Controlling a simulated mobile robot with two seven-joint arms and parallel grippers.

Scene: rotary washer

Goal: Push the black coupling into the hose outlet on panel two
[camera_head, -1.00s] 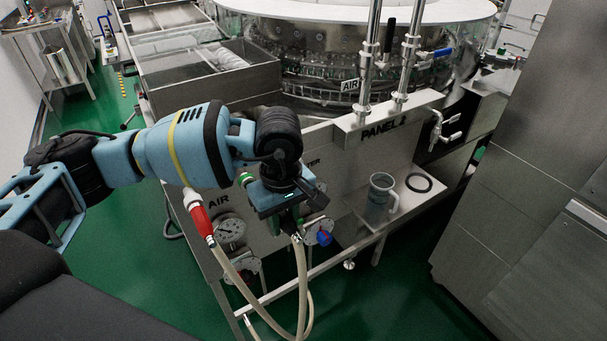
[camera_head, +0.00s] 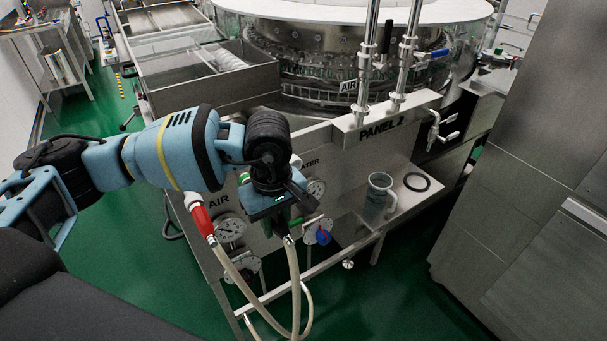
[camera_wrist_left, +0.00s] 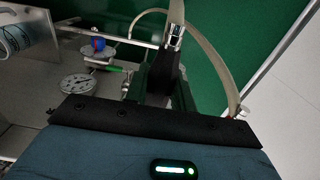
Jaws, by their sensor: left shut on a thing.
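My left gripper (camera_head: 284,228) is in front of the steel panel marked PANEL 2, between the AIR and WATER lettering. It is shut on the black coupling, which shows between the dark green fingers in the left wrist view (camera_wrist_left: 167,72). A metal ferrule and a pale hose (camera_head: 294,270) run from the coupling; in the head view the hose hangs down in a loop. In the head view the coupling is mostly hidden by the gripper. I cannot make out the hose outlet or whether the coupling touches it. My right gripper is not in view.
A red hose connector (camera_head: 201,219) is at the panel's left, beside a gauge (camera_head: 229,228). A blue knob (camera_head: 323,237) is close right of the gripper. A steel cabinet (camera_head: 530,200) stands at right.

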